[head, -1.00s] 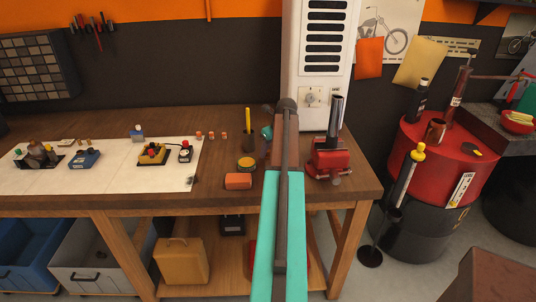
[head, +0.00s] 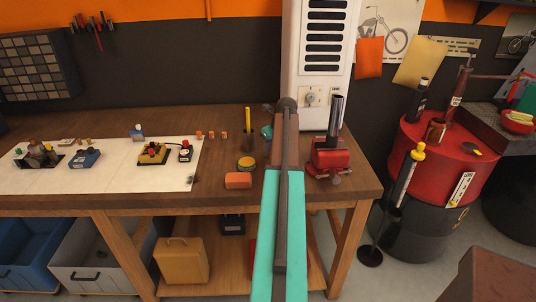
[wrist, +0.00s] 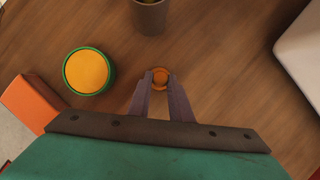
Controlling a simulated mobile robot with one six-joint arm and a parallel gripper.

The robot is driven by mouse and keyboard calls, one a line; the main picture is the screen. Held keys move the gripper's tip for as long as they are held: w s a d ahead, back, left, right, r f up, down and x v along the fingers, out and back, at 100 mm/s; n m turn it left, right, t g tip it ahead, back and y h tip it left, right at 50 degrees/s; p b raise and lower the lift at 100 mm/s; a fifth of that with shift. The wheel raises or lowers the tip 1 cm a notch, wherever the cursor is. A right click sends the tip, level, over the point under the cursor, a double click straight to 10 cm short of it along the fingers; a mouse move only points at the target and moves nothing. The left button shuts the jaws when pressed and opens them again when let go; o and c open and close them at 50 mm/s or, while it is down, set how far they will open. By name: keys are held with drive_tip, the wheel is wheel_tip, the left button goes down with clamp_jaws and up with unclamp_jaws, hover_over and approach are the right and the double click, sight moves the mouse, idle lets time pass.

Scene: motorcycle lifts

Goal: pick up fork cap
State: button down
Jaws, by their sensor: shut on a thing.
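The fork cap (wrist: 160,78), a small round orange-copper piece, shows in the wrist view between the tips of my gripper (wrist: 160,82). The two grey fingers are shut on it, one on each side. The wooden bench top (wrist: 225,60) lies beneath; I cannot tell whether the cap touches it or is just above. In the head view my own arm covers the spot, so the cap and fingertips are hidden there.
A green tin with a yellow top (wrist: 86,71) and an orange block (wrist: 33,104) lie left of my gripper. A dark cup (wrist: 150,15) stands just beyond. A white cabinet (head: 322,65) and red vise (head: 330,160) stand to the right.

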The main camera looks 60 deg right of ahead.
wheel_tip(320, 180, up, 8)
drive_tip(key=shift+d+r+b, duration=0.1)
drive_tip(key=shift+b, duration=1.1)
drive_tip(key=shift+r, duration=0.9)
